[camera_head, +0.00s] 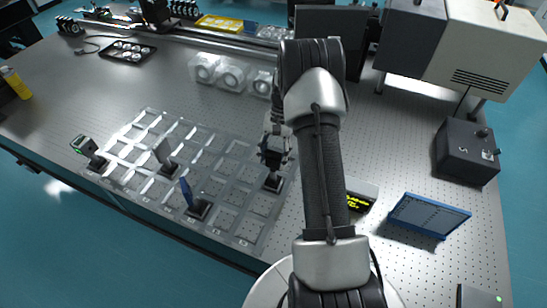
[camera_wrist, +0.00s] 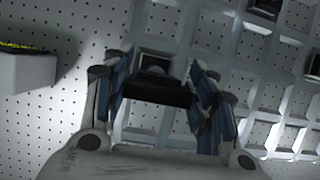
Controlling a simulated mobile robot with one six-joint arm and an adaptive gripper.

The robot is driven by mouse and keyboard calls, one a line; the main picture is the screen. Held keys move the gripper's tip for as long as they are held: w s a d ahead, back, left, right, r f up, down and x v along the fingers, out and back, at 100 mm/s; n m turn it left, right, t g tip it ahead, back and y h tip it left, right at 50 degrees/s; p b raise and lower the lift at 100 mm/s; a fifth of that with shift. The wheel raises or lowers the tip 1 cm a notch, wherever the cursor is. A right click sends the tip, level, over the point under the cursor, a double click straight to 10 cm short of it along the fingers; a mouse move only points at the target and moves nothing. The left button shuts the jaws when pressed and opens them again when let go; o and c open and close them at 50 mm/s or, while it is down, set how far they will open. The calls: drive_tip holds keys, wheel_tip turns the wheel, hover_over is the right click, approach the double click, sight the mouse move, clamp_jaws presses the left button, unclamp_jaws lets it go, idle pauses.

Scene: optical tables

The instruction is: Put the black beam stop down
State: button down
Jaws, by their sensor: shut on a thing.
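My gripper (camera_head: 275,152) is shut on the black beam stop (camera_wrist: 158,92), which shows as a dark band between the blue-padded fingers (camera_wrist: 162,98) in the wrist view. In the head view, the beam stop's black base (camera_head: 272,183) shows below the fingers, at the right side of the clear compartment tray (camera_head: 222,170). The base appears to be in or just over a right-hand compartment; I cannot tell whether it touches the bottom. The tray grid also shows in the wrist view (camera_wrist: 203,43). My fingers and arm hide much of the stop.
Other mounted parts stand in the tray: a blue plate (camera_head: 187,192), a grey plate (camera_head: 163,152) and a green-topped part (camera_head: 84,146). Clear-cased optics (camera_head: 230,75) stand behind.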

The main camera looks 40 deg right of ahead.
drive_tip(key=shift+f, duration=0.1)
drive_tip(key=c, duration=0.6)
unclamp_jaws()
drive_tip(key=shift+c, duration=0.2)
drive_tip(key=p+v, duration=0.2)
drive_tip(key=v, duration=1)
drive_tip(key=s+a+r+n+t+h, duration=0.1)
drive_tip(key=s+a+r+n+h, duration=0.15)
drive_tip(key=a+r, duration=0.65)
drive_tip(key=s+a+r+n+t+h, duration=0.1)
drive_tip(key=s+a+r+n+t, duration=0.2)
drive_tip(key=a+r, duration=0.5)
drive_tip(key=s+a+r+n+t, duration=0.1)
drive_tip(key=s+a+n, duration=0.2)
drive_tip(key=s, duration=0.7)
drive_tip(key=s+a+r+n+t, duration=0.2)
drive_tip(key=s+a, duration=0.4)
drive_tip(key=s, duration=0.3)
drive_tip(key=shift+s+a+r+n, duration=0.2)
drive_tip(key=shift+s+a+n, duration=0.15)
drive_tip(key=shift+n, duration=0.4)
